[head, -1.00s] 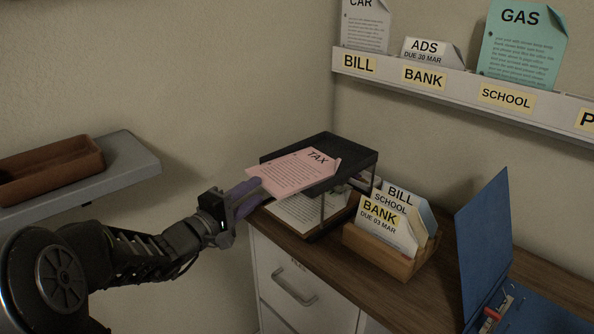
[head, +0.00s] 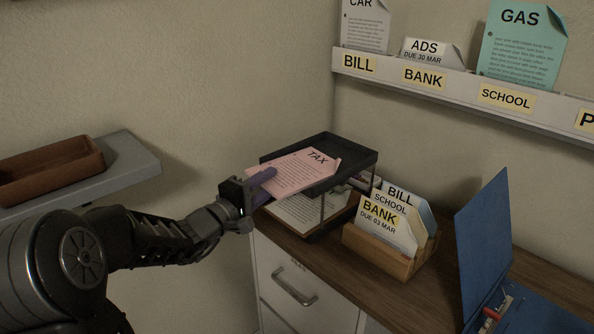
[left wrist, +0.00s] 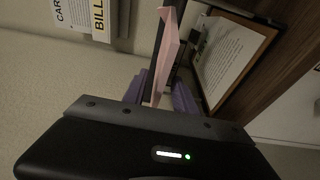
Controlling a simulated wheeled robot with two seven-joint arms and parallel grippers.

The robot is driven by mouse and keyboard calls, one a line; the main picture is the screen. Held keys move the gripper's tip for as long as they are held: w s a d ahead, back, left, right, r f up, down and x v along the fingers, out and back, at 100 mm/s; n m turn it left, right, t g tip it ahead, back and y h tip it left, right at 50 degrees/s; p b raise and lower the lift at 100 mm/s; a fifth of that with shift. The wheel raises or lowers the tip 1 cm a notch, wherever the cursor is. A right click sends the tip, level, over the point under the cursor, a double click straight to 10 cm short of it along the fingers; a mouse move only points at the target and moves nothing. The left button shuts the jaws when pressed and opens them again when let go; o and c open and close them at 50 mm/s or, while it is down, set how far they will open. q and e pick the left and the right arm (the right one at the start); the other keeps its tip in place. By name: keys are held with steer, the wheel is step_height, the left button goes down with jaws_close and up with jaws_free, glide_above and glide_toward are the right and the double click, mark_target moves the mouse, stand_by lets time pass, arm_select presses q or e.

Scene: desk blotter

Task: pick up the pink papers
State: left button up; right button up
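The pink papers (head: 290,171), headed TAX, lie on the top tier of a black two-tier tray (head: 352,160), with their near left edge sticking out over the tray's edge. My left gripper (head: 264,187) is at that edge, one purple finger above the papers and one below. In the left wrist view the pink papers (left wrist: 164,62) stand edge-on between the two purple fingers (left wrist: 160,93), with gaps visible, so the gripper is open around them. My right gripper is not in view.
A wooden holder (head: 380,253) with cards and a blue binder (head: 484,255) stand to the right on the desk (head: 345,268). A wall rail (head: 450,84) holds labelled papers. A shelf with a brown box (head: 50,170) is at left.

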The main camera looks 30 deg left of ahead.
arm_select(q)
jaws_close()
stand_by(0.3)
steer(key=shift+r, duration=0.15)
stand_by(0.3)
steer(key=shift+s+d+r, duration=0.1)
steer(key=shift+d+r, duration=0.1)
steer(key=shift+r, duration=0.4)
step_height(320, 180, up, 6)
steer(key=shift+r+p, duration=0.1)
steer(key=shift+p, duration=0.4)
steer(key=s+d+b, duration=0.2)
steer(key=d, duration=0.7)
steer(key=s+d+b, duration=0.3)
steer(key=d, duration=0.6)
steer(key=shift+s+d+f, duration=0.3)
steer(key=shift+d+f, duration=0.05)
steer(key=shift+d, duration=0.05)
